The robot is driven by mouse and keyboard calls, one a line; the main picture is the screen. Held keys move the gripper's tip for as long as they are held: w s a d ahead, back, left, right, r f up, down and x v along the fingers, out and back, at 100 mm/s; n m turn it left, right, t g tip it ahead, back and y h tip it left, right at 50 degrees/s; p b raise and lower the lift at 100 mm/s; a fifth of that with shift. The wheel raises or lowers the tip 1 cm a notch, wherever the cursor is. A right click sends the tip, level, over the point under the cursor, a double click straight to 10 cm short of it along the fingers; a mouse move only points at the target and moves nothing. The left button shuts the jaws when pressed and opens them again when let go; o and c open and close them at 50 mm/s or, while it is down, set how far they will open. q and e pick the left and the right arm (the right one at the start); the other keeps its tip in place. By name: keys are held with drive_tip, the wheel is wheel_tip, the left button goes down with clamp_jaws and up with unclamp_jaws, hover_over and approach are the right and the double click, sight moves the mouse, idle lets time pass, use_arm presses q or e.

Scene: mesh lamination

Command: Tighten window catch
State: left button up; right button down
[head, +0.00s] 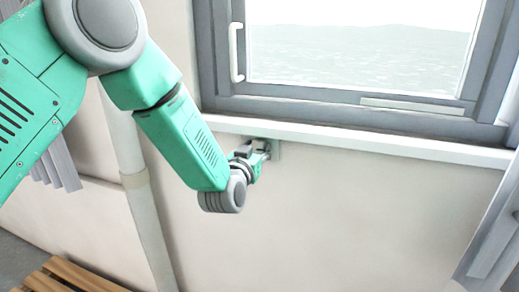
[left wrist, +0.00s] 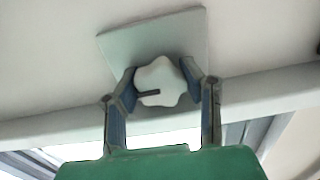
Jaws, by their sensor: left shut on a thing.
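The window catch is a pale lobed knob (left wrist: 160,84) with a dark slot-like mark, set on a square grey-white plate (left wrist: 155,38) on the wall. In the left wrist view, my left gripper (left wrist: 159,85) has one finger on each side of the knob and is shut on it. In the head view, the same gripper (head: 262,148) reaches the wall just below the window sill. The plate (head: 275,150) shows partly behind the fingers there, and the knob is mostly hidden by the gripper. My right gripper is not in view.
A grey-framed window (head: 360,100) with a white handle (head: 236,52) stands above the white sill (head: 370,143). A pale vertical pipe (head: 140,200) runs down the wall at the left. A wooden slatted thing (head: 65,278) is at the lower left. Grey curtain (head: 495,245) hangs at the right.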

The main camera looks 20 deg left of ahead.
use_arm(q)
drive_tip(key=shift+s+d+f, duration=0.1)
drive_tip(key=shift+s+f, duration=0.05)
drive_tip(key=shift+f, duration=0.1)
drive_tip(key=o, duration=1.2)
drive_tip(key=shift+a, duration=0.25)
drive_tip(key=shift+r, duration=0.1)
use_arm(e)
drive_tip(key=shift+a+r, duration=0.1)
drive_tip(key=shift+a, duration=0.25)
use_arm(q)
drive_tip(key=shift+d, duration=0.1)
